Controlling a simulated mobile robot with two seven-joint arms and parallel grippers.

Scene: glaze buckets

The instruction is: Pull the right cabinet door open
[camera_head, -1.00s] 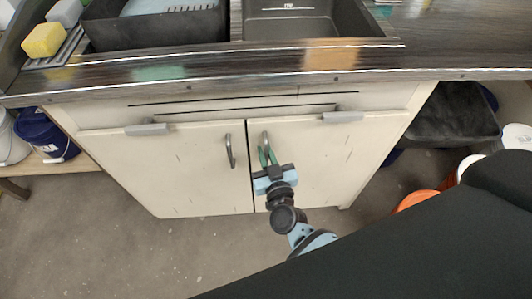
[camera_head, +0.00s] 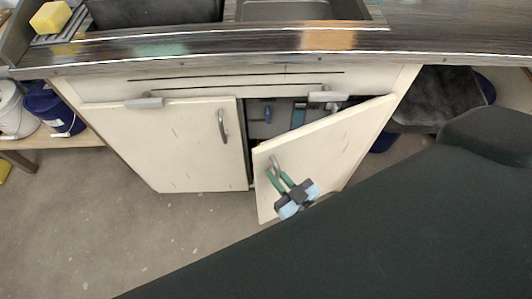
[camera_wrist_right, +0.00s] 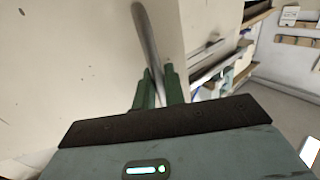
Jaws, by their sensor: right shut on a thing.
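The right cabinet door (camera_head: 325,150) is cream and stands partly open, swung out with its hinge side at the right. Its grey bar handle (camera_head: 274,162) is near the free left edge. My right gripper (camera_head: 278,177) has its green fingers shut on this handle. In the right wrist view, the handle (camera_wrist_right: 147,40) runs up from between the green fingers (camera_wrist_right: 160,88). The left cabinet door (camera_head: 165,145) is closed, with its own grey handle (camera_head: 223,126). My left gripper is not in view.
Through the opening, the cabinet's inside (camera_head: 268,115) shows parts of stored items. The countertop (camera_head: 200,45) with its sink runs above. Blue (camera_head: 52,110) and white (camera_head: 14,112) buckets stand on a low shelf at left. The floor before the left door is clear.

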